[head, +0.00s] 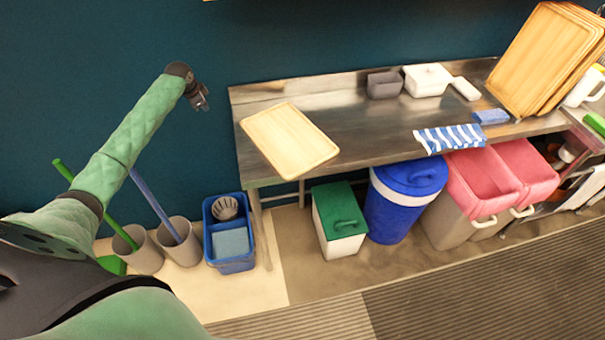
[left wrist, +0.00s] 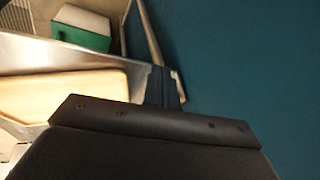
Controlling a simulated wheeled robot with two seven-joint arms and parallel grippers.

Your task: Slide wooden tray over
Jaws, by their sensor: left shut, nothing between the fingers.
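The wooden tray (head: 289,139) lies near the left end of the steel table, at an angle, with its near corner past the table's front edge. Part of it shows in the left wrist view (left wrist: 65,95). My left gripper (head: 203,102) is to the left of the table and apart from the tray, in front of the dark wall. Its fingers (left wrist: 163,88) are shut and empty in the left wrist view. My right gripper is not in view.
The steel table (head: 365,130) has a grey container (head: 384,85), a white box (head: 427,80), a striped cloth (head: 450,138) and large leaning wooden boards (head: 545,58). Below stand a green-lidded bin (head: 340,220) and a blue bin (head: 404,200). A blue tub (head: 232,263) stands left on the floor.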

